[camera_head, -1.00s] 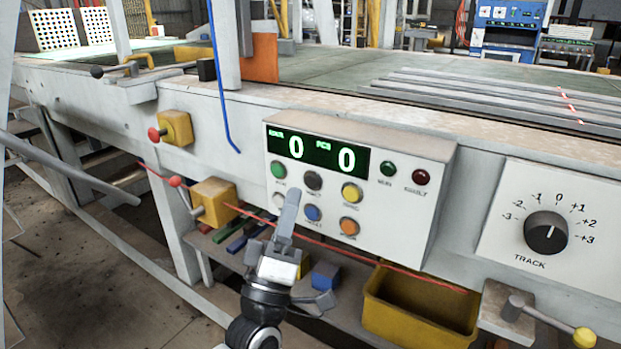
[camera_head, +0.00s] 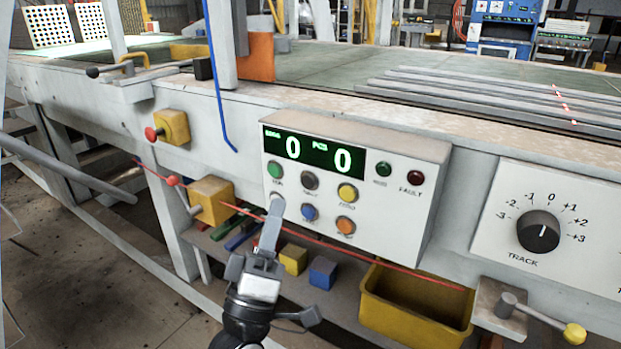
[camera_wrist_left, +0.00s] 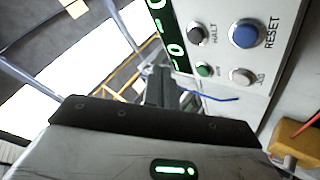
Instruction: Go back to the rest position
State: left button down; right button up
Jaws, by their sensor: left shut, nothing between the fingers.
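My left gripper (camera_head: 275,208) is shut and empty in the head view. It points up at the lower left of the white control panel (camera_head: 405,222) and stands in front of the button at that corner, largely hiding it. I cannot tell whether the fingertips touch the panel. In the left wrist view, the dark closed fingers (camera_wrist_left: 160,88) show in the middle, and the panel with a blue RESET button (camera_wrist_left: 246,33), a black HALT button (camera_wrist_left: 197,33) and a pale button (camera_wrist_left: 241,76) is at the upper right. My right gripper is not in view.
A yellow bin (camera_head: 415,308) stands below the panel. A red cord (camera_head: 350,253) runs across beneath it. Yellow and blue blocks (camera_head: 322,273) lie on the lower shelf. A lever with a yellow knob (camera_head: 574,333) sticks out at the lower right. Open floor is at the lower left.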

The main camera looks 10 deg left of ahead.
pick_arm(q)
jog(key=s+f+m+g+p, duration=0.3)
jog(key=s+f+m+g, duration=0.3)
jog(key=f, duration=0.4)
jog(key=s+f+m+g+p, duration=0.4)
jog(key=s+f+m+g, duration=0.2)
jog(key=s+f+g, duration=0.3)
jog(key=shift+s+f+m+g, duration=0.15)
jog(key=shift+f+m+g, duration=0.3)
jog(key=shift+f, duration=0.45)
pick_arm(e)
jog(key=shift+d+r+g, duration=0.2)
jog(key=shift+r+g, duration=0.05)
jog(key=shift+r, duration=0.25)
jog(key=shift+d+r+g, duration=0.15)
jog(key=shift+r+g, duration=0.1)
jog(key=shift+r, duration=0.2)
pick_arm(q)
jog(key=shift+d, duration=0.15)
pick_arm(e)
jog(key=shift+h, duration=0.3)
